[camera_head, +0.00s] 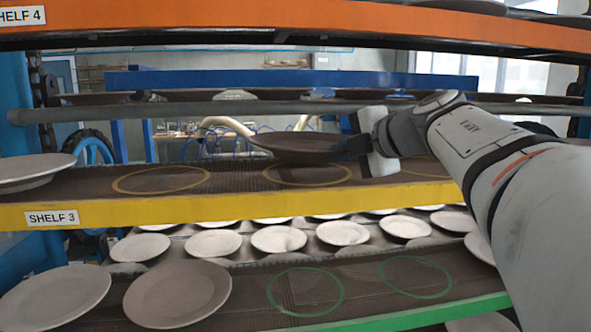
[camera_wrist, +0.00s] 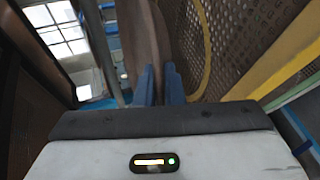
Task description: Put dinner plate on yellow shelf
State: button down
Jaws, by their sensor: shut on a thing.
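The dinner plate (camera_head: 296,146) is brown and held nearly level just above the yellow shelf (camera_head: 150,213), labelled SHELF 3. My gripper (camera_head: 352,147) is shut on the plate's right edge. The plate is over or close to the middle yellow ring (camera_head: 307,184) on the shelf's dark mesh. In the wrist view the plate (camera_wrist: 146,45) is seen edge-on between the blue fingers (camera_wrist: 162,84), beside the mesh surface. I cannot tell whether the plate's underside touches the shelf.
A grey plate (camera_head: 32,170) stands at the shelf's left end. Another yellow ring (camera_head: 160,180) is empty to the left. The orange shelf (camera_head: 300,28) spans overhead, and a grey bar (camera_head: 110,112) runs behind the plate. Below, the green shelf (camera_head: 420,315) holds two plates at left.

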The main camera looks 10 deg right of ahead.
aim_at(342, 185)
jog(key=shift+s+f, duration=0.1)
jog(key=shift+f, duration=1.45)
jog(key=c, duration=1.8)
grip_release()
jog(key=shift+f, duration=0.1)
jog(key=b+v, duration=0.1)
jog(key=v, duration=1.1)
jog(key=shift+s, duration=0.1)
